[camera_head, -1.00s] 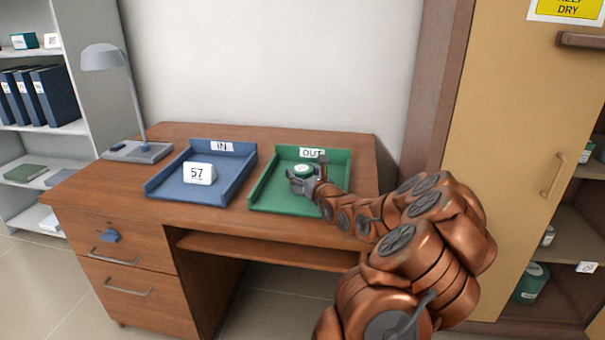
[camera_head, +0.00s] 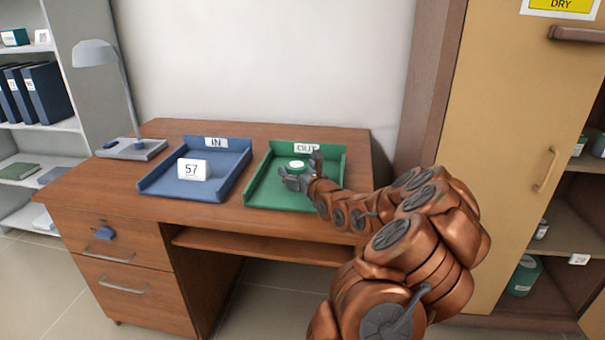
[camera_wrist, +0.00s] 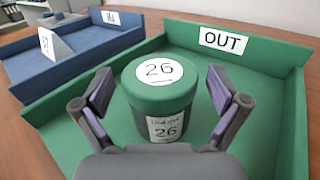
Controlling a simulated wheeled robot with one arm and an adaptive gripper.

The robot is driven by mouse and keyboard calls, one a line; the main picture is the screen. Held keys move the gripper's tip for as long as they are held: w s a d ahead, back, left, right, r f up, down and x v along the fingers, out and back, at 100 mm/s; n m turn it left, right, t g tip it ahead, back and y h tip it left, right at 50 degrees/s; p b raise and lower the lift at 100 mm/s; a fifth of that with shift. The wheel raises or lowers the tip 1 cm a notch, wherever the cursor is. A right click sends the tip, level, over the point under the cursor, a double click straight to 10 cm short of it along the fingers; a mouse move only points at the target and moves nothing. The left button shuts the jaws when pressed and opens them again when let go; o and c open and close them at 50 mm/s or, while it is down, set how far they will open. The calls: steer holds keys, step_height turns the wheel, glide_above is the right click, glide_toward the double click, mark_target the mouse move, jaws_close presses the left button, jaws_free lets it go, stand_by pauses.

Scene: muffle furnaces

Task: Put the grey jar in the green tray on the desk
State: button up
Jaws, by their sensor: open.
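The jar (camera_head: 297,164) has a dark grey body and a green lid with a white label reading 26. It stands upright on the floor of the green tray (camera_head: 250,195), which is marked OUT and lies on the desk. In the wrist view the jar (camera_wrist: 160,92) is in front of my palm, with a second 26 label on its side. My gripper (camera_head: 298,180) is open at the tray. Its two fingers are spread on either side of the jar, with visible gaps. The far side of the jar is hidden.
A blue tray (camera_head: 150,186) marked IN, holding a white sign reading 57 (camera_head: 194,170), lies left of the green tray. A grey lamp (camera_head: 93,54) stands at the desk's back left. A wall is behind; a tan cabinet door (camera_head: 505,120) stands at the right.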

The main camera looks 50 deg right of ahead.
steer(key=shift+v, duration=6)
steer(key=shift+r, duration=0.2)
